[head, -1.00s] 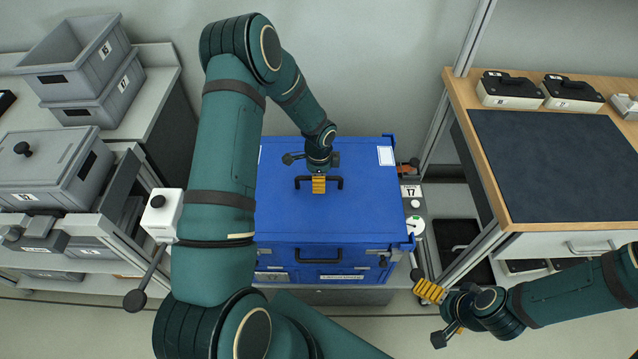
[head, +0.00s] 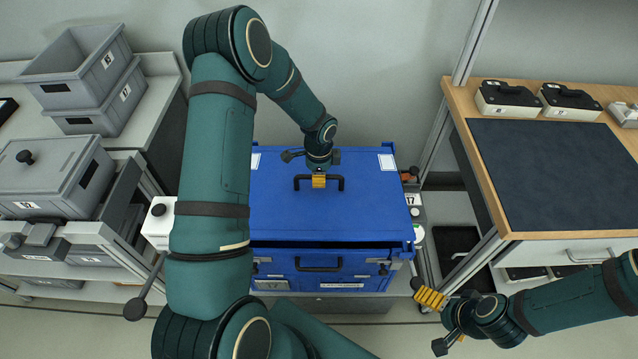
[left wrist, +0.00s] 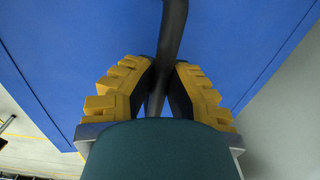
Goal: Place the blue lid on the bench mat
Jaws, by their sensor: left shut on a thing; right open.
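The blue lid (head: 360,215) is at the centre of the head view, with a black bar handle on top. A dark gap shows between its front edge and the blue crate (head: 345,282) below it. My left gripper (head: 319,182) is shut on the lid's handle. In the left wrist view the yellow fingers close on the dark handle (left wrist: 172,50), with the blue lid (left wrist: 90,50) beyond. The dark bench mat (head: 555,175) lies bare on the wooden bench at right. My right gripper (head: 430,298) is open and empty at lower right, in front of the bench.
Two black-handled cases (head: 508,99) stand behind the mat on the wooden bench (head: 462,112). An upright metal post (head: 470,50) rises at the bench's left end. Grey bins (head: 75,70) and a lidded grey bin (head: 55,175) stand at left.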

